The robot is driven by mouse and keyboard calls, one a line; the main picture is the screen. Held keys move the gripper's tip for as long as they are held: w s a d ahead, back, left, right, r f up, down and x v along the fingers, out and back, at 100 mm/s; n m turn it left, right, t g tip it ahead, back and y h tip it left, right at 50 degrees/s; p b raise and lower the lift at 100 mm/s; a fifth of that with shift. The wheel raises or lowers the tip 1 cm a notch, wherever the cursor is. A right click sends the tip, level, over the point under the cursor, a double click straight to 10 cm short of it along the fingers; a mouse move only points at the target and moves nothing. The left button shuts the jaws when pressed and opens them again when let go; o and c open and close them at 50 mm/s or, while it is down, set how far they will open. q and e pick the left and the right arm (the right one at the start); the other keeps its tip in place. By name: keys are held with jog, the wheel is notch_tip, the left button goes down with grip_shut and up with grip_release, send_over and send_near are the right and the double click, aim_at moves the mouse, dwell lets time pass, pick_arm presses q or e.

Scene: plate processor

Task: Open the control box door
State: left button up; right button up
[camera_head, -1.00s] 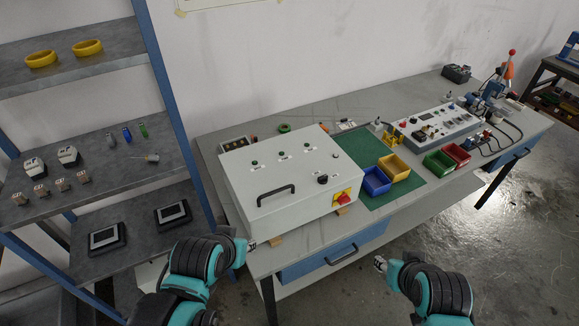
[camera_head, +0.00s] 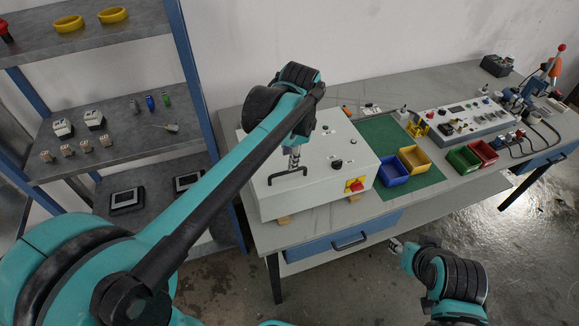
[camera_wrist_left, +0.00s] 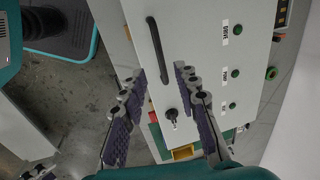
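The white control box (camera_head: 328,190) stands on the workbench, its door on top lying shut. The door's black handle (camera_head: 286,177) is near its front left; it also shows in the left wrist view (camera_wrist_left: 158,50). My left gripper (camera_head: 292,162) is over the handle, pointing down. In the left wrist view my left gripper (camera_wrist_left: 158,74) is open, its fingers on either side of the handle's line; contact is not clear. A black knob (camera_head: 336,163) and a red-and-yellow switch (camera_head: 355,185) are on the box. My right gripper (camera_head: 396,246) is low in front of the bench; its fingers are too small to judge.
Blue (camera_head: 393,171) and yellow (camera_head: 413,158) bins sit on the green mat right of the box. A shelf rack (camera_head: 110,150) stands close on the left. The long left arm hides part of the box and rack.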

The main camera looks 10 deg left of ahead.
aim_at(288, 171)
pick_arm(q)
jog(key=f, duration=0.2)
jog(key=f+b, duration=0.1)
jog(key=f, duration=0.1)
jog(key=w+f+b, duration=0.1)
jog(key=f, duration=0.1)
jog(key=shift+a+f, duration=0.3)
jog(key=shift+a, duration=0.1)
jog(key=shift+c, duration=0.4)
grip_shut()
